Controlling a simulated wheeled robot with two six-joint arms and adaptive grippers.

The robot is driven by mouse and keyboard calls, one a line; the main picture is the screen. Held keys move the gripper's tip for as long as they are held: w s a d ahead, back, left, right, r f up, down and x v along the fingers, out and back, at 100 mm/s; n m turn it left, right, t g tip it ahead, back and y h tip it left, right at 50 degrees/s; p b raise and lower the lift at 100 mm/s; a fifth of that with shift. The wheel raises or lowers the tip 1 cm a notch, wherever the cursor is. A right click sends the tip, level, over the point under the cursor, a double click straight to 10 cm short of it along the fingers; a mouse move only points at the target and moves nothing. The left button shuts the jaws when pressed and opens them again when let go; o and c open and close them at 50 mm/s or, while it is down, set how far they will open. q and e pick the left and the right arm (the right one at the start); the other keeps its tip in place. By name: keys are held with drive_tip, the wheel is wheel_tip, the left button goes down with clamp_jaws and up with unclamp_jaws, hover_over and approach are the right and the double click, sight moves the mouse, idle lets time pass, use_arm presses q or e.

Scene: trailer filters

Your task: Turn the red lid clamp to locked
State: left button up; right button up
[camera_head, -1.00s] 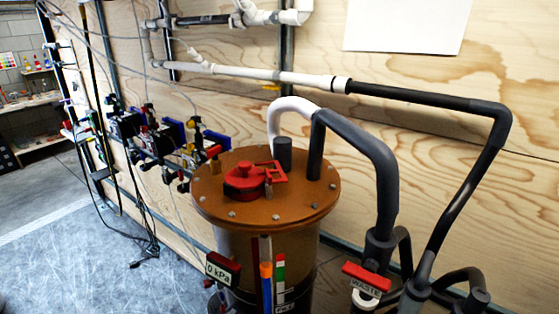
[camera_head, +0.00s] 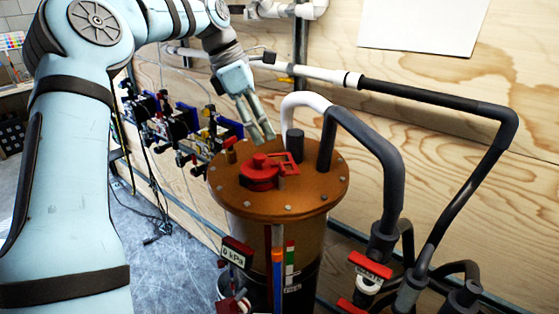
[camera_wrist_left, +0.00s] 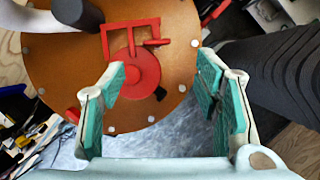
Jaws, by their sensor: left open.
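The red lid clamp (camera_head: 262,171) sits on the round orange-brown lid (camera_head: 315,201) of the filter vessel. It has a round knob and a rectangular frame pointing toward the back right. My left gripper (camera_head: 262,143) is above the far side of the lid, apart from the clamp, fingers pointing down. In the left wrist view, the left gripper (camera_wrist_left: 160,95) is open with teal pads, and the red clamp (camera_wrist_left: 131,68) shows between and beyond the fingertips, with nothing held. The lid (camera_wrist_left: 75,60) shows there too. My right gripper is not in view.
A dark stub (camera_head: 295,143) stands near the clamp. A "0 kPa" display (camera_head: 237,252) hangs at the vessel's front left. Several valves (camera_head: 185,125) line the wall behind.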

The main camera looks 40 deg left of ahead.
use_arm(q)
hover_over(281, 165)
drive_tip(key=s+a, duration=0.2)
drive_tip(key=f, duration=0.5)
drive_tip(key=shift+s+a+f, duration=0.15)
drive_tip(key=shift+a+f, duration=0.05)
drive_tip(key=shift+f, duration=0.05)
drive_tip(key=d+f, duration=0.1)
drive_tip(key=w+f, duration=0.1)
drive_tip(key=f, duration=0.1)
drive_tip(key=w+d+f, duration=0.1)
drive_tip(key=shift+d+f+p, duration=0.25)
drive_tip(key=shift+d+p, duration=0.05)
drive_tip(key=shift+d, duration=0.05)
drive_tip(key=shift+s+a, duration=0.15)
drive_tip(key=shift+a, duration=0.1)
drive_tip(key=shift+c, duration=0.8)
drive_tip(key=shift+a, duration=0.1)
drive_tip(key=shift+c, duration=1.4)
clamp_jaws()
